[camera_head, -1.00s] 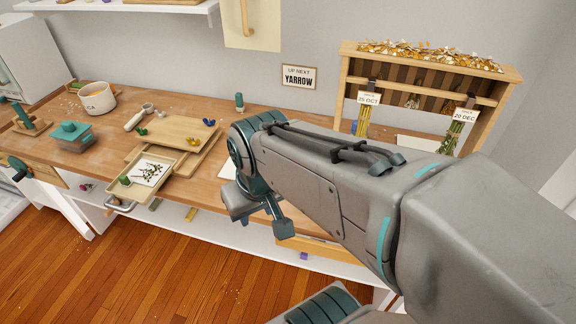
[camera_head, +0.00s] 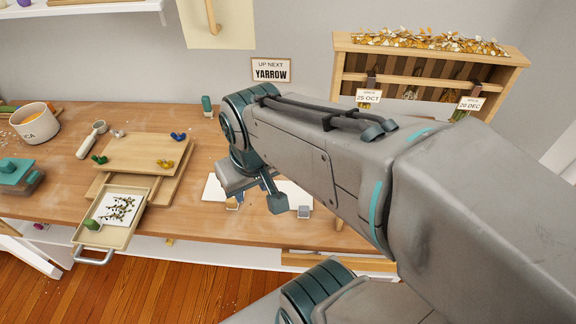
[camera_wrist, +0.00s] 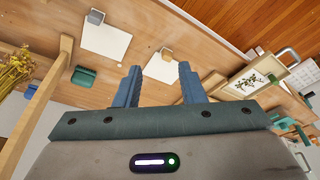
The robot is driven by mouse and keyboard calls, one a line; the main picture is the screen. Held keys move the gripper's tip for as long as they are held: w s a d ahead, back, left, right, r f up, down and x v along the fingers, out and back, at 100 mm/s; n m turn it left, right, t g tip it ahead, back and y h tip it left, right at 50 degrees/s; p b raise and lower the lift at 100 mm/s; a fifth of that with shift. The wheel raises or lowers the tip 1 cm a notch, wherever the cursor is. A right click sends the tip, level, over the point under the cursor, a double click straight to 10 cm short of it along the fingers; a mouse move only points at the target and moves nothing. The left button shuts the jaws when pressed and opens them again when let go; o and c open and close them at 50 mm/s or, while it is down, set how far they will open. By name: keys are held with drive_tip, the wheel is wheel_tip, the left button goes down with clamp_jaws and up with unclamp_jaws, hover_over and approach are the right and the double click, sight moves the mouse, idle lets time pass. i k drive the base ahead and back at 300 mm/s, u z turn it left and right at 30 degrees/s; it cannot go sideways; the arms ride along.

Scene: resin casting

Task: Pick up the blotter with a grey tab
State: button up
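A white blotter (camera_head: 297,193) with a grey tab (camera_head: 304,212) lies flat on the bench, partly hidden by my arm in the head view. In the wrist view this blotter (camera_wrist: 106,41) and its grey tab (camera_wrist: 96,17) show at the upper left. A second white blotter (camera_head: 213,188) with an orange-tan tab (camera_head: 232,204) lies to its left; it shows between my fingertips in the wrist view. My gripper (camera_wrist: 160,68) is open and empty above the bench, nearer the second blotter. Its height is hard to tell.
A pull-out tray (camera_head: 138,222) with a dark plant sprig on white paper stands out left of the blotters. A wooden board (camera_head: 140,152) sits behind it. A teal block (camera_wrist: 84,76) lies near the grey-tab blotter. A wooden rack (camera_head: 336,60) stands at the back right.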

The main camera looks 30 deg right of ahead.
sight(299, 200)
drive_tip(key=z, duration=0.7)
drive_tip(key=k, duration=1)
drive_tip(key=u, duration=1.25)
drive_tip(key=i, duration=1.2)
drive_tip(key=z, duration=2.9)
